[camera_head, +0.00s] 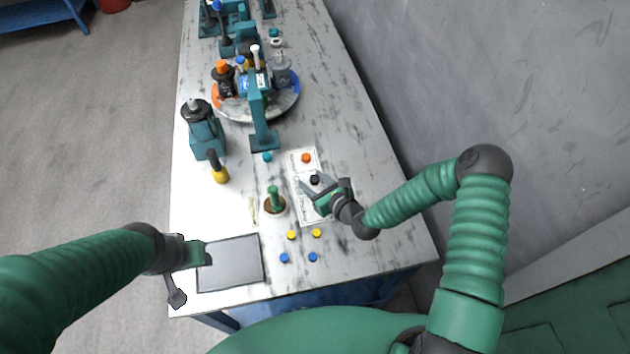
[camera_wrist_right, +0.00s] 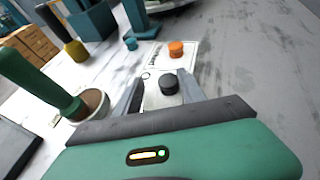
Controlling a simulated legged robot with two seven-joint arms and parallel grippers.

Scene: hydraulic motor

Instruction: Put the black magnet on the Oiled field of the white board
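The black magnet (camera_head: 314,179) is a small dark disc on the white board (camera_head: 309,215), below an orange magnet (camera_head: 305,158). In the right wrist view, the black magnet (camera_wrist_right: 168,84) lies on the white board (camera_wrist_right: 152,54) near the fingertips. My right gripper (camera_head: 316,194) is over the board's right side. Its fingers (camera_wrist_right: 165,90) are apart, with the magnet between or just beyond them and visible gaps on both sides. The board's lettering is too small to read and partly hidden by the gripper. My left gripper (camera_head: 190,275) is open and empty by the grey tray.
A green-handled stamp (camera_head: 274,198) stands just left of the board. Yellow (camera_head: 291,235) and blue (camera_head: 284,257) magnets lie below it. The grey tray (camera_head: 230,265) is at the front left. A teal press (camera_head: 262,120) and a loaded turntable (camera_head: 285,105) stand behind.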

